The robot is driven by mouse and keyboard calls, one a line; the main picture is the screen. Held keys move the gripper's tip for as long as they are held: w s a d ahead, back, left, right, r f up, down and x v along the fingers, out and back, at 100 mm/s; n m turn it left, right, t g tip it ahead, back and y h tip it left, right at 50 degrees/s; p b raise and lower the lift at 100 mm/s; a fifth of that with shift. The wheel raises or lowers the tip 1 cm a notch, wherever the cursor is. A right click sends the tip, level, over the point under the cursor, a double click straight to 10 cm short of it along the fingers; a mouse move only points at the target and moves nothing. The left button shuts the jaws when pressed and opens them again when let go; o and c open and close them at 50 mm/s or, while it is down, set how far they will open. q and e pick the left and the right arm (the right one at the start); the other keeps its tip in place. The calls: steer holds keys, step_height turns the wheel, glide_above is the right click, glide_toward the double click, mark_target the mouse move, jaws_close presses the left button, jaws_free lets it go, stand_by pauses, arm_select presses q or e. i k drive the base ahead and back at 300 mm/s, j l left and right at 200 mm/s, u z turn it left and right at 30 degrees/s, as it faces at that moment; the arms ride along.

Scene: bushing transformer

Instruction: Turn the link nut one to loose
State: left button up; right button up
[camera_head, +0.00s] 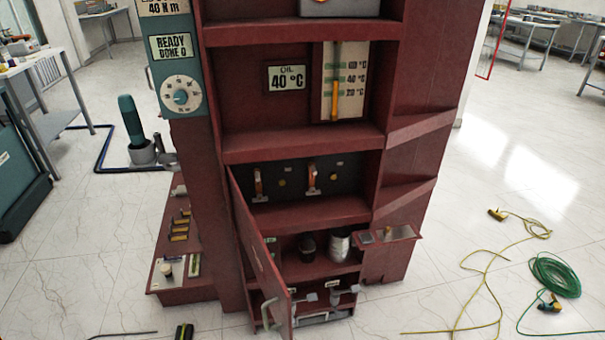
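A dark red cabinet (300,146) stands in the middle of the view. In its middle bay, a black panel carries two upright orange-brown links (259,185) and (312,178), each with pale metal at its lower end. The nuts on them are too small to tell apart, and I cannot read which is number one. A teal panel on the cabinet's left side has a dial (180,95) and a screen (171,47) reading "READY DONE 0". Neither of my grippers shows in this view.
A cabinet door (262,255) stands ajar below the links. A small shelf (391,238) juts out at right. A teal-handled tool (130,120) stands upright in a grey holder at left. Green hose (555,275) and yellow cable (487,285) lie on the floor at right.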

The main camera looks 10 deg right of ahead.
mark_target(316, 192)
steer(key=i+l, duration=0.2)
steer(key=l, duration=0.15)
steer(key=i+l+u, duration=0.1)
steer(key=i+l, duration=0.35)
steer(key=l, duration=0.2)
steer(key=i+l+u, duration=0.15)
steer(key=l, duration=0.2)
